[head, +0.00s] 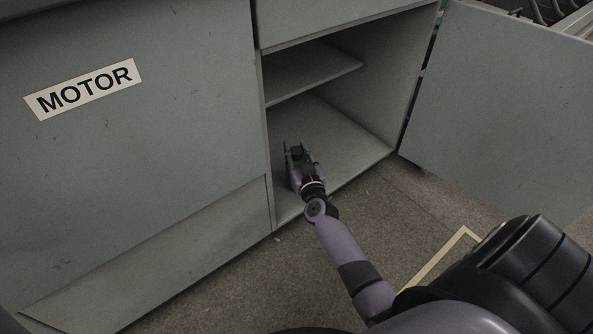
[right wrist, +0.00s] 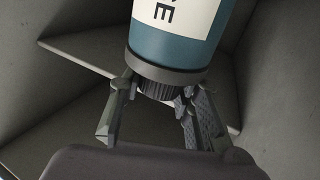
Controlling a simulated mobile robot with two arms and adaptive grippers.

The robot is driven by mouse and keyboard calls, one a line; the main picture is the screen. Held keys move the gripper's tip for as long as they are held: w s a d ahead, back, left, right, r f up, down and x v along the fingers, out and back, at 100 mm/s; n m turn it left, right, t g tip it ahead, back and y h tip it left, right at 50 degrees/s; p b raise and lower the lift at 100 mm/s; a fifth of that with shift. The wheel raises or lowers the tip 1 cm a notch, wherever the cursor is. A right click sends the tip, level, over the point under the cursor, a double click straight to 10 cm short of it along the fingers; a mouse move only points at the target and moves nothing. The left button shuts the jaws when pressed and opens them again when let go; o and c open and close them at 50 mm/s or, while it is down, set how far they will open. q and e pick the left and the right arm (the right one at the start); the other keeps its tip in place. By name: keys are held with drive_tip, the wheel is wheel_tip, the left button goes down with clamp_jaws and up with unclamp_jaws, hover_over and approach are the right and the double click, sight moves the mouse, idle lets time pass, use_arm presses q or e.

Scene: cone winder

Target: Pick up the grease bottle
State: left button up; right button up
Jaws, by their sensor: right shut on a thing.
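The grease bottle (right wrist: 170,45) shows large in the right wrist view, with a teal body, a white label with dark letters and a dark ribbed cap (right wrist: 158,86). My right gripper (right wrist: 155,105) has its fingers on both sides of the cap end and is shut on the bottle. In the head view my right gripper (head: 297,156) reaches into the open lower compartment of the cabinet, just above its floor. The bottle is hard to make out there, mostly hidden by the gripper. My left gripper is not in view.
The cabinet compartment has a shelf (head: 310,70) above the gripper and a side wall to the right. Its door (head: 500,95) stands open at the right. A closed panel marked MOTOR (head: 85,90) is at the left. Bare floor (head: 225,285) lies in front.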

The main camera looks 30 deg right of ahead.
clamp_jaws()
drive_tip(key=shift+r, duration=0.15)
idle(0.4)
